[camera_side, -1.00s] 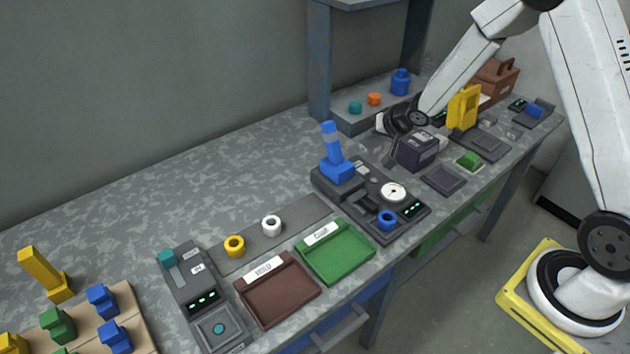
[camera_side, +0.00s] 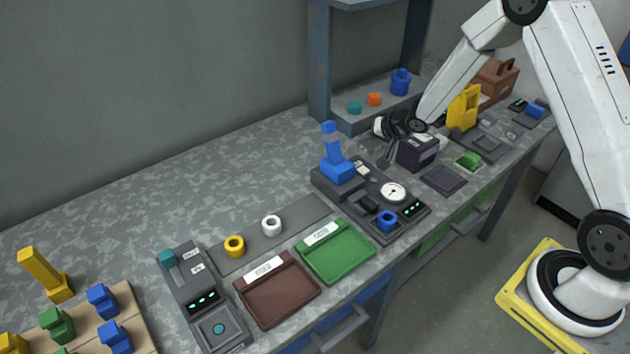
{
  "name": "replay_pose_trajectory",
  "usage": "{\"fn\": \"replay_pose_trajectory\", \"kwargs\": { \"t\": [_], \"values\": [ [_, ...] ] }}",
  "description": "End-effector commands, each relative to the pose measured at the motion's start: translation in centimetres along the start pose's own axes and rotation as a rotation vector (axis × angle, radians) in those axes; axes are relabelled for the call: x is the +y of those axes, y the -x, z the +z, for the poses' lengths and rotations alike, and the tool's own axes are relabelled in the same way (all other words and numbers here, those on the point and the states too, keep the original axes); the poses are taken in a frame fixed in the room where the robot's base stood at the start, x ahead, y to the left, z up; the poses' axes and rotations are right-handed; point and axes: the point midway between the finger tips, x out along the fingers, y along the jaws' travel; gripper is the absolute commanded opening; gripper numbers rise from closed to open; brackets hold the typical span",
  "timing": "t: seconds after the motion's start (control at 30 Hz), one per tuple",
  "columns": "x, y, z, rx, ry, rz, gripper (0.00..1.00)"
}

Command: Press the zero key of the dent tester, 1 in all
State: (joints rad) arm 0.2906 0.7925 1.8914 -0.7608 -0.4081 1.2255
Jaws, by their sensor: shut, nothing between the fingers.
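The dark bench device with a round white dial, probably the dent tester (camera_side: 335,190), stands mid-bench. It carries a blue lever-like part (camera_side: 335,160), a dial (camera_side: 393,192), a small green-lit display (camera_side: 412,209) and a blue ring (camera_side: 387,220) at its front. Small light patches lie beside the blue part, but I cannot tell which is the zero key. My gripper (camera_side: 390,152) is shut and empty, pointing down behind and to the right of the blue part, left of a dark purple box (camera_side: 416,153). It appears apart from the device.
A brown tray (camera_side: 282,318), a green tray (camera_side: 338,277) and another display device (camera_side: 186,285) lie to the left. Yellow and white rings stand behind the trays. A yellow stand (camera_side: 461,108) and shelf post (camera_side: 320,60) are near my arm. The back-left bench is clear.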

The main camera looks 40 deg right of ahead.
Motion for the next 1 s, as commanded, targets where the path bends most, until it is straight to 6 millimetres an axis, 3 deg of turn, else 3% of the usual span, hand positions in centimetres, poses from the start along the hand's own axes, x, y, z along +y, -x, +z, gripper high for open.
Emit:
{"fn": "replay_pose_trajectory", "kwargs": {
  "t": [0.7,1.0],
  "values": [
    [3.4,-4.7,3.4,-0.001,0.0,0.002,0.0],
    [4.1,-5.6,4.1,0.001,0.001,0.0,0.0]
  ]
}}
